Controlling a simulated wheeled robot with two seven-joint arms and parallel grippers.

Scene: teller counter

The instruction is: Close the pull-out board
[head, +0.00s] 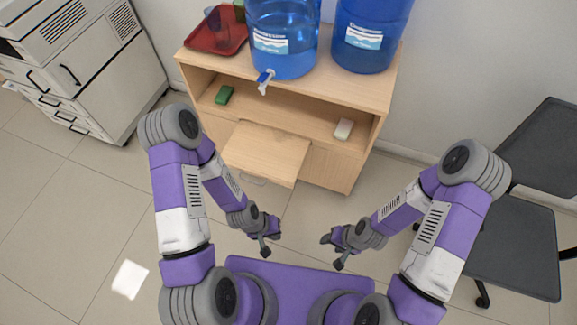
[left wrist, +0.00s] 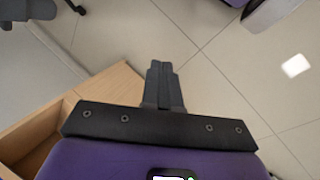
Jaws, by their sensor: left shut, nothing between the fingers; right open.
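The pull-out board (head: 265,152) is a light wood panel that sticks out from the front of the wooden cabinet (head: 352,165), below its open shelf. My left gripper (head: 267,243) is in front of the board, apart from it and nearer to me. Its fingers are shut with nothing between them, as the left wrist view (left wrist: 163,82) shows. My right gripper (head: 332,254) is open and empty, to the right of the left one and also short of the cabinet.
Two blue water bottles (head: 284,52) (head: 366,48) and a red tray (head: 214,38) stand on the cabinet top. A green block (head: 224,95) and a white block (head: 343,129) lie on the shelf. A printer (head: 85,65) stands left, a dark chair (head: 515,245) right.

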